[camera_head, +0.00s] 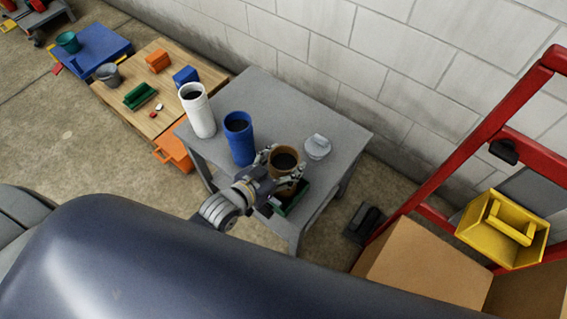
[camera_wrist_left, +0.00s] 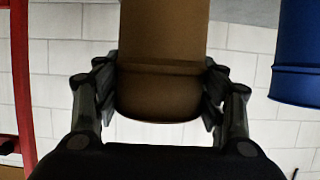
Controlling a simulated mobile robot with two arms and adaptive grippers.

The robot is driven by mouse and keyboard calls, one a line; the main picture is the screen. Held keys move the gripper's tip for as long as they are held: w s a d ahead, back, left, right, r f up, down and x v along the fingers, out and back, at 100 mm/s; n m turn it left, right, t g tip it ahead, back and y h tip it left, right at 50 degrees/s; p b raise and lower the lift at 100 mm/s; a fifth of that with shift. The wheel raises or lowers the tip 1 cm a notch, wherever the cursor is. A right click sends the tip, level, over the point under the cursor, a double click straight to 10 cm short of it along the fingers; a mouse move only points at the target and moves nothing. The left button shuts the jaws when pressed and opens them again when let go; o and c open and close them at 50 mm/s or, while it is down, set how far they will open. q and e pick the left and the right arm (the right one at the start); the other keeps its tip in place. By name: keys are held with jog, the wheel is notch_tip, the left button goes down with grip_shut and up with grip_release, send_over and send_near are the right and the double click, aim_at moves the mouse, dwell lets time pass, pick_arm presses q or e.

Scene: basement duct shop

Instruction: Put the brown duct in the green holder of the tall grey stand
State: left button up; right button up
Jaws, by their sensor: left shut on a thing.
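The brown duct (camera_head: 285,160) is upright, with its dark open mouth facing up. My left gripper (camera_head: 284,173) is shut around it near its mouth. The duct also shows between the fingers in the left wrist view (camera_wrist_left: 163,60). The green holder (camera_head: 291,203) is at the near right part of the tall grey stand's top (camera_head: 272,95), just below the duct in the picture. My gripper and the duct cover much of the holder. I cannot tell whether the duct's lower end is inside or above it. My right gripper is not in view.
A blue duct (camera_head: 240,140) and a white duct (camera_head: 199,115) stand on the grey stand, left of the brown one. A grey capped piece (camera_head: 317,147) is close on the right. A red frame (camera_head: 460,145) with a yellow bin (camera_head: 500,245) and a cardboard box (camera_head: 415,258) are further right.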

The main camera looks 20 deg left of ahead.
pick_arm(q)
jog(key=shift+f, duration=0.15)
jog(key=shift+f, duration=0.15)
jog(key=o, duration=1.7)
jog(key=shift+s+r, duration=0.1)
jog(key=shift+r, duration=0.1)
jog(key=v, duration=1.1)
jog(key=shift+s+a+r, duration=0.15)
jog(key=shift+s+a, duration=0.05)
jog(key=shift+s, duration=0.1)
